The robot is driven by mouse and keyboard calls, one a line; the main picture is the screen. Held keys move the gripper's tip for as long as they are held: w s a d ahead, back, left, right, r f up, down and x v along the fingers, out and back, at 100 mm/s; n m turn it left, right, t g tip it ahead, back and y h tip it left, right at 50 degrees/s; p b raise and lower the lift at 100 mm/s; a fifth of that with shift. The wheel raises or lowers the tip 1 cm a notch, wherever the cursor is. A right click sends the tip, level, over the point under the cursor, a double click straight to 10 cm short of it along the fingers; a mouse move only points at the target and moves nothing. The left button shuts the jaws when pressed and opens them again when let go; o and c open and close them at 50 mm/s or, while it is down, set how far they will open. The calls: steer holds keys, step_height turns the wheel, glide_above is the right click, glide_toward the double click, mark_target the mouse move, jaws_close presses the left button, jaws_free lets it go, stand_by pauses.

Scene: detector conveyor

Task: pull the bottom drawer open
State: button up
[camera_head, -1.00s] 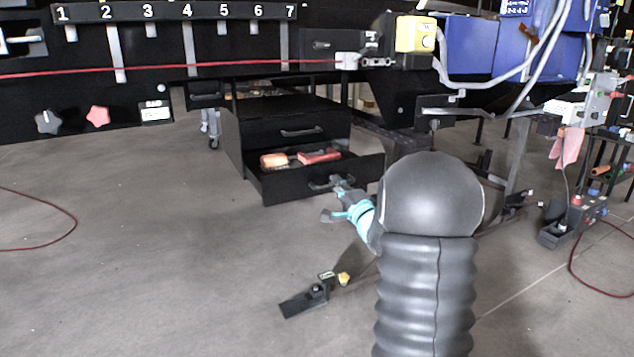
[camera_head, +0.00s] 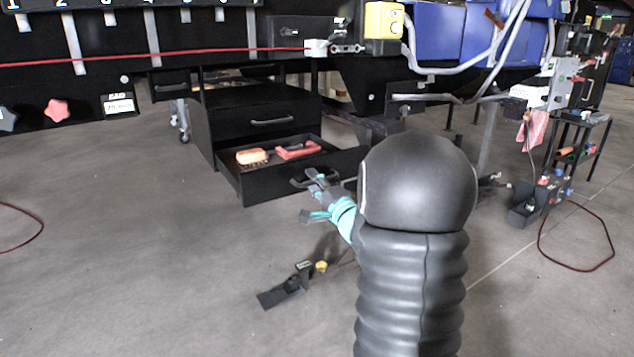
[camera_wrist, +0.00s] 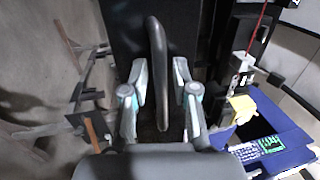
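The bottom drawer (camera_head: 300,181) of a black two-drawer cabinet (camera_head: 206,135) is partly out, left of centre in the head view. A brush-like orange item (camera_head: 252,156) and a red item (camera_head: 298,150) lie inside it. My gripper (camera_head: 316,180), grey with teal parts, is at the drawer's front. In the wrist view, the curved dark handle (camera_wrist: 157,60) runs between the two fingers of my gripper (camera_wrist: 160,75). The fingers are drawn in close on both sides of it; the exact contact is hard to see. The top drawer (camera_head: 270,121) is shut.
My arm covers the floor right of the drawer in the head view. A black pedal-like device (camera_head: 285,291) lies on the floor in front. A conveyor frame with a red cord (camera_head: 200,54) passes above the cabinet. The grey floor (camera_head: 130,240) at left is mostly clear.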

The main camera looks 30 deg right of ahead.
steer(key=shift+s+d, duration=0.15)
steer(key=shift+d, duration=0.4)
steer(key=s+f, duration=0.2)
steer(key=s, duration=0.9)
steer(key=shift+s+d, duration=0.15)
steer(key=shift+s, duration=0.25)
steer(key=shift+f, duration=0.1)
